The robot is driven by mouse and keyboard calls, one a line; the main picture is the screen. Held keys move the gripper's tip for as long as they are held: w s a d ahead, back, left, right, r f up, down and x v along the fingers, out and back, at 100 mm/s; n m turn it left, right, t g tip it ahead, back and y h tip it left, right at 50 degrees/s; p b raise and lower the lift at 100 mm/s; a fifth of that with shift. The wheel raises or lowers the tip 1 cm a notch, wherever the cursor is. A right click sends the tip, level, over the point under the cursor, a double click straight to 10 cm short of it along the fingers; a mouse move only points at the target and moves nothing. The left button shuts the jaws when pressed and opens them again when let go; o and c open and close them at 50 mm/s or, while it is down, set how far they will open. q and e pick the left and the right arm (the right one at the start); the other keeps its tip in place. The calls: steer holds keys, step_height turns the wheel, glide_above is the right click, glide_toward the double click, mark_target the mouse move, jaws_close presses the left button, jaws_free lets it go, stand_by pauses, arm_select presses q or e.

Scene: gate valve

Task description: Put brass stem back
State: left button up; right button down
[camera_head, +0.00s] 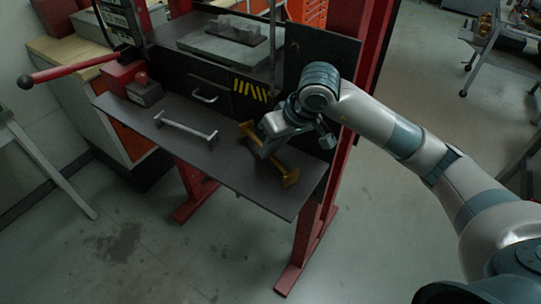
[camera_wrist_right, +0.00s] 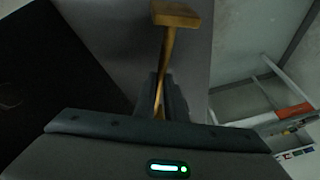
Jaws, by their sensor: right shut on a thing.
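My left gripper is not in view.
A silver bar with end blocks (camera_head: 185,130) lies on the shelf left of the stem. A red press frame (camera_head: 305,225) stands around the shelf. A red lever (camera_head: 70,70) sticks out at left. A dark plate (camera_head: 325,55) stands behind my right wrist. Open floor lies in front.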

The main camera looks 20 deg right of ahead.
mark_target(271, 158)
steer(key=shift+f+p, duration=0.65)
steer(key=shift+f, duration=0.95)
steer(key=shift+f+b, duration=0.2)
steer(key=shift+b, duration=0.1)
steer(key=c, duration=1.8)
jaws_free()
steer(key=shift+r, duration=0.1)
